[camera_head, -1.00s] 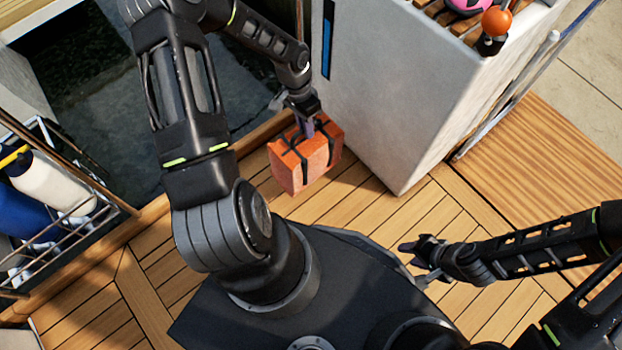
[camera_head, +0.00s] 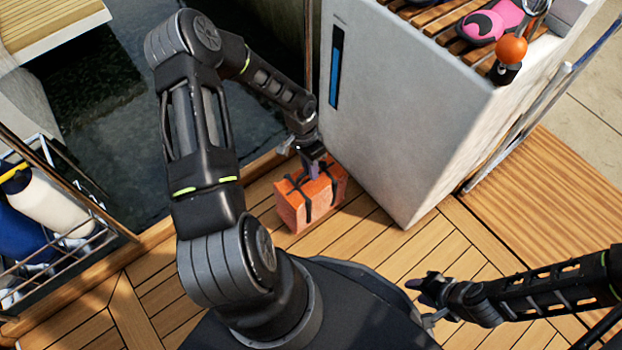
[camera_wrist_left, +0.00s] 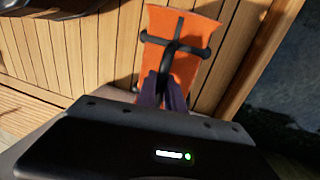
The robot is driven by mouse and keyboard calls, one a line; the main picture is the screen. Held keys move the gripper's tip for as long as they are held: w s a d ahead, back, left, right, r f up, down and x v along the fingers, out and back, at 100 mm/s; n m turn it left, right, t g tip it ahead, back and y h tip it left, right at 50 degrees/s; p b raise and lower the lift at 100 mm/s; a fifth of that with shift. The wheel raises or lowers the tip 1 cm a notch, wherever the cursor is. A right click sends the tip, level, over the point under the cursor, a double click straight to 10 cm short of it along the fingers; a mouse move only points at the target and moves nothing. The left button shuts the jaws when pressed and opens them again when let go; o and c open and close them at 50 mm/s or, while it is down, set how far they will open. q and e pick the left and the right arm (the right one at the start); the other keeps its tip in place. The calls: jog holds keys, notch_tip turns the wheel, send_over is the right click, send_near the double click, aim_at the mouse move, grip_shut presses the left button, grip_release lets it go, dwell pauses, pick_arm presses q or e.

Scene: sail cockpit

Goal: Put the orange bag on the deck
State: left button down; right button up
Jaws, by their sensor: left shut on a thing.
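The orange bag (camera_head: 309,201) is a boxy bag with black straps. In the head view it is upright at or just above the wooden deck (camera_head: 375,235), beside the white cabinet; I cannot tell whether its base touches. My left gripper (camera_head: 314,168) is above the bag, shut on its black strap handle. In the left wrist view, the fingers (camera_wrist_left: 163,92) close at the strap of the bag (camera_wrist_left: 182,58), with deck planks around it. My right gripper (camera_head: 424,289) hangs over the deck at the right, apart from the bag; its finger gap is too small to judge.
The white cabinet (camera_head: 400,120) stands right of the bag, with a pink and black item (camera_head: 490,22) and an orange ball (camera_head: 511,50) on top. A metal rack (camera_head: 60,245) with white and blue cylinders is at left. Dark water (camera_head: 110,100) lies beyond the deck edge. Deck in front is clear.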

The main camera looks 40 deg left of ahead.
pick_arm(q)
jog(key=shift+f+b, duration=0.75)
jog(key=shift+f, duration=1.1)
jog(key=c, duration=1.5)
grip_release()
jog(key=shift+o, duration=0.2)
notch_tip(320, 180, up, 12)
jog(key=a+p, duration=0.2)
jog(key=p, duration=0.2)
jog(key=shift+w+a, duration=0.15)
jog(key=shift+w, duration=0.2)
jog(key=shift+f, duration=0.1)
